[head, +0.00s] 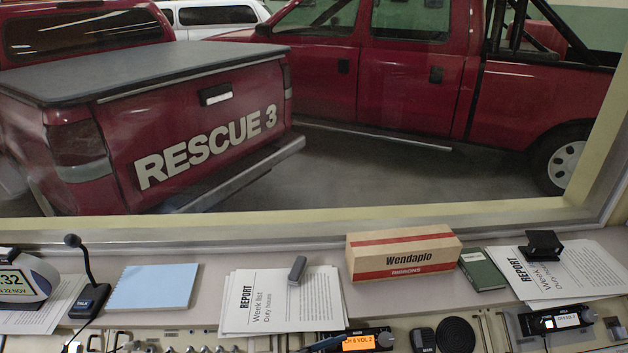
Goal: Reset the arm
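I do not see my gripper or arm in the head view. The task names no object on the console. The console ledge (213,259) runs along the lower part of the view below a large window. What my gripper holds, if anything, is not shown.
The ledge holds a desk microphone (88,300), blue notebook (152,287), report papers (262,312) with a small grey object (297,269), Wendaplo box (403,255), green book (482,270) and a black device (543,245) on more papers. Radios (360,341) sit in front. Red trucks stand behind glass.

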